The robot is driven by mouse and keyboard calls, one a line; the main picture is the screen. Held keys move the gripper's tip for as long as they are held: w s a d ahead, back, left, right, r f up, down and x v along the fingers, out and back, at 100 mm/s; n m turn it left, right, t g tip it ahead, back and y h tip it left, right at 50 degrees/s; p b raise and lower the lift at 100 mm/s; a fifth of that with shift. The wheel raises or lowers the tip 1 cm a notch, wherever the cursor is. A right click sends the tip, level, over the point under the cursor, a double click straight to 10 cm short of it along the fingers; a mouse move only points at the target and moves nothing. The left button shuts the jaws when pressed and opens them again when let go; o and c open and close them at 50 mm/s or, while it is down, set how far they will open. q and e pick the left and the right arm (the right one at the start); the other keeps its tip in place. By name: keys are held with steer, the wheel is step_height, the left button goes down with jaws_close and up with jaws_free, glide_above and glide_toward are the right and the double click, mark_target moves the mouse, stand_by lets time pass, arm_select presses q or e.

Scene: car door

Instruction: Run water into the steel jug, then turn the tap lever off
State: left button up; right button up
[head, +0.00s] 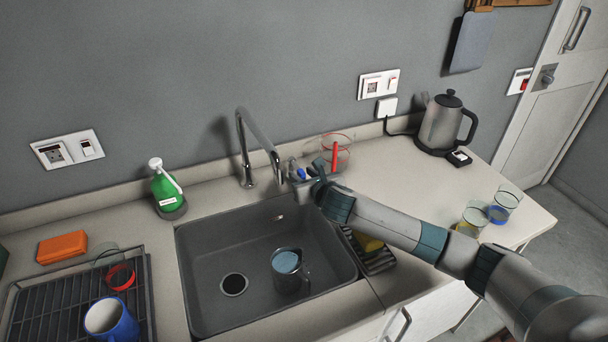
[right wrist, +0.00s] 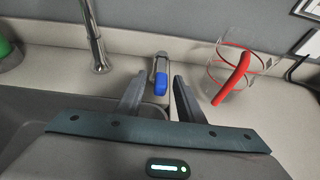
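The steel jug (head: 304,279) stands upright in the sink (head: 215,260), right of the drain. A pale blue surface, looking like water, shows inside it. The tall tap spout (head: 258,139) arches over the sink, with no stream visible. The tap lever (head: 301,173) has a blue end and sits right of the spout on the counter. In the right wrist view the lever's blue end (right wrist: 160,84) shows between the two fingers. My right gripper (head: 312,175) is open around or just short of it; contact cannot be told. My left gripper is out of view.
A clear cup with red trim (head: 337,150) stands close behind my right gripper. A green bottle (head: 166,188) is left of the tap. A kettle (head: 440,125) and glasses (head: 473,220) stand to the right. A drying rack (head: 60,300) with a blue mug (head: 110,322) is at left.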

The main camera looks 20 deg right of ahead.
steer(key=shift+s+r, duration=0.1)
steer(key=b+v, duration=0.3)
steer(key=v, duration=1.4)
steer(key=shift+s, duration=0.1)
stand_by(0.4)
